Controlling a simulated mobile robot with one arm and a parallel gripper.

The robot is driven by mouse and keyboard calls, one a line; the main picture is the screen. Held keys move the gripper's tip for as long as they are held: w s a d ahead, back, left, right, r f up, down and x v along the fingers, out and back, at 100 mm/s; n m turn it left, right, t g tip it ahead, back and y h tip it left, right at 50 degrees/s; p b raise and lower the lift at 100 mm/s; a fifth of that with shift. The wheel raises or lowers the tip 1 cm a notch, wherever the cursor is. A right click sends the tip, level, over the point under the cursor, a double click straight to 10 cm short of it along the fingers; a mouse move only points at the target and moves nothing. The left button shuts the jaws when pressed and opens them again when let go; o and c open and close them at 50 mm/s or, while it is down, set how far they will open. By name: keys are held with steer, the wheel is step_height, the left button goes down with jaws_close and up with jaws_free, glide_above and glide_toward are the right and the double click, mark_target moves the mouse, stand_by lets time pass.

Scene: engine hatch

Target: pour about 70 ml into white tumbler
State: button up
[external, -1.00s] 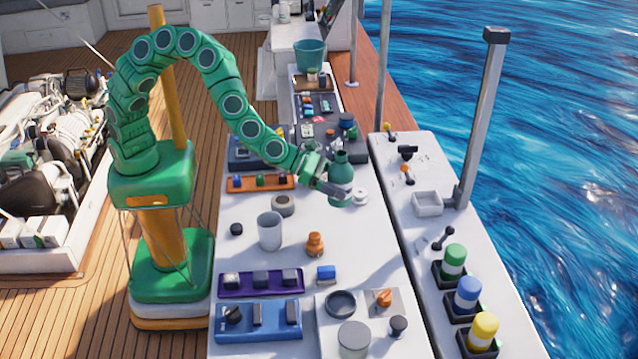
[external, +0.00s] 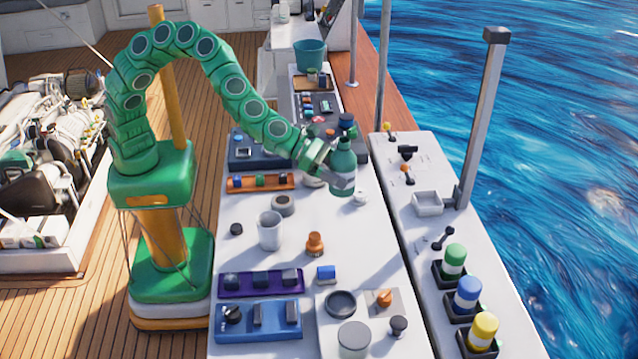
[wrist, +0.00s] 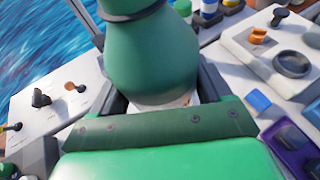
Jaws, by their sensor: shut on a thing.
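The white tumbler (external: 270,230) stands upright on the white counter, left of the middle, with its open mouth up. A green bottle (external: 343,160) is held in my gripper (external: 340,182), which is shut on its lower part. The bottle is close to upright and sits to the right of and farther back than the tumbler. In the wrist view the green bottle (wrist: 150,55) fills the middle between my gripper's fingers (wrist: 160,100). The tumbler does not show in the wrist view. The liquid inside the bottle cannot be seen.
An orange bottle-shaped piece (external: 315,244) stands right of the tumbler, with a blue block (external: 326,274) in front. A round grey piece (external: 283,203) lies behind the tumbler and a dark knob (external: 236,229) to its left. The purple switch panel (external: 260,284) lies in front.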

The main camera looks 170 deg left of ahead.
mark_target(342, 196)
steer(key=shift+w+m+t+h, duration=0.8)
steer(key=shift+w+m+t, duration=0.4)
steer(key=shift+w, duration=0.35)
steer(key=shift+w+d+m+t+h, duration=1.55)
steer(key=shift+d+m+t+h, duration=0.65)
steer(key=shift+m+h, duration=1.75)
steer(key=shift+s+d+m+h, duration=2.95)
steer(key=shift+s+m+h, duration=0.3)
steer(key=shift+s+h, duration=0.4)
step_height(342, 196, down, 13)
steer(key=shift+w+f, duration=0.1)
